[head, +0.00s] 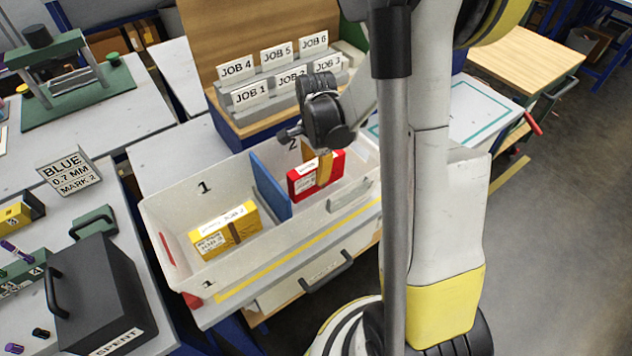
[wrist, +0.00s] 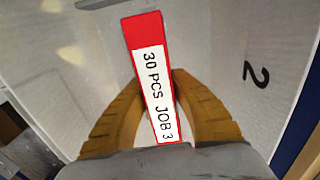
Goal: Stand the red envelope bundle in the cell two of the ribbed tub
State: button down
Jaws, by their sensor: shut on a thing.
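The red envelope bundle (head: 304,185) stands upright inside cell two of the ribbed tub (head: 165,222), on the right side of the blue divider (head: 268,184). In the wrist view, the bundle's white top label (wrist: 155,95) reads "30 PCS JOB 3". My gripper (head: 325,167) reaches down into cell two with its tan fingers shut on the bundle, one on each side. Whether the bundle's bottom touches the tub floor is hidden. The numeral 2 on the tub wall shows at the right in the wrist view.
A yellow bundle (head: 226,230) with a dark band lies in cell one. A rack with job cards (head: 278,75) stands behind the tub. A dark case (head: 95,290) and a BLUE sign (head: 70,172) are on the left table. Cell two has bare floor around the bundle.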

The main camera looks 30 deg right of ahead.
jog(key=shift+f+b, duration=0.4)
jog(key=shift+f, duration=1)
jog(key=shift+f, duration=0.15)
jog(key=c, duration=1.2)
grip_release()
jog(key=shift+c, duration=0.2)
